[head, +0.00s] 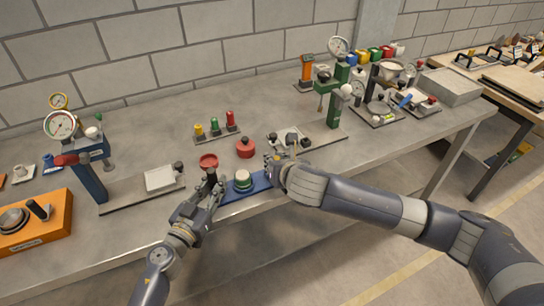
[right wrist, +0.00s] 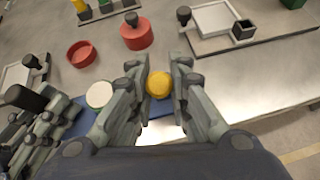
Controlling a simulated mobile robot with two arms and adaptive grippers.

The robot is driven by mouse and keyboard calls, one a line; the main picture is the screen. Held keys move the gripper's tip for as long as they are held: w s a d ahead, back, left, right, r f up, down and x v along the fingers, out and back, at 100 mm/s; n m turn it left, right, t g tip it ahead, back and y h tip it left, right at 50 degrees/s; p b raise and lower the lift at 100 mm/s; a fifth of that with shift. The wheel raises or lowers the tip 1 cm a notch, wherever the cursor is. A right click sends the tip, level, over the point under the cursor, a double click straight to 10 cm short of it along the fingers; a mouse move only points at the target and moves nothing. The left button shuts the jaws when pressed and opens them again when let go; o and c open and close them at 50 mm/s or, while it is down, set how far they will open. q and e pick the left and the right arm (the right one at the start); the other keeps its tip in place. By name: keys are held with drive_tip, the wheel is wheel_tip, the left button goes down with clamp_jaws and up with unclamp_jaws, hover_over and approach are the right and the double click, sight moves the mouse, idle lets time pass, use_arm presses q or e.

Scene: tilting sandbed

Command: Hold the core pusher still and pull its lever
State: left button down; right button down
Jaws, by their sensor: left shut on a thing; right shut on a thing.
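The core pusher has a blue base (head: 263,183), with a white and green round part (head: 243,180) on it. In the right wrist view its pale round top (right wrist: 99,94) and part of the blue base (right wrist: 158,107) show. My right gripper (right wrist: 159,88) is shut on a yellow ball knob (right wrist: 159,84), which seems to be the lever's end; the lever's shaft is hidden. My left gripper (head: 211,189) is shut at the left end of the base, on what looks like a black handle (head: 211,175); the exact contact is hidden.
A red ring-shaped dish (head: 208,161) and a red round block with a black knob (head: 245,148) stand just behind. A green press (head: 335,105) stands to the right and a blue gauge stand (head: 92,172) to the left. The table's front edge is close.

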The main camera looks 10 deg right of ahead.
use_arm(q)
drive_tip(key=shift+a, duration=0.15)
use_arm(e)
drive_tip(key=shift+s+d+f+t, duration=0.35)
drive_tip(key=shift+s+t, duration=0.2)
drive_tip(key=shift+t, duration=0.45)
drive_tip(key=shift+a, duration=0.1)
drive_tip(key=c, duration=1.5)
unclamp_jaws()
drive_tip(key=shift+s, duration=0.1)
drive_tip(key=v, duration=1.2)
drive_tip(key=shift+f, duration=0.15)
use_arm(q)
drive_tip(key=c, duration=1.3)
unclamp_jaws()
drive_tip(key=shift+c, duration=0.2)
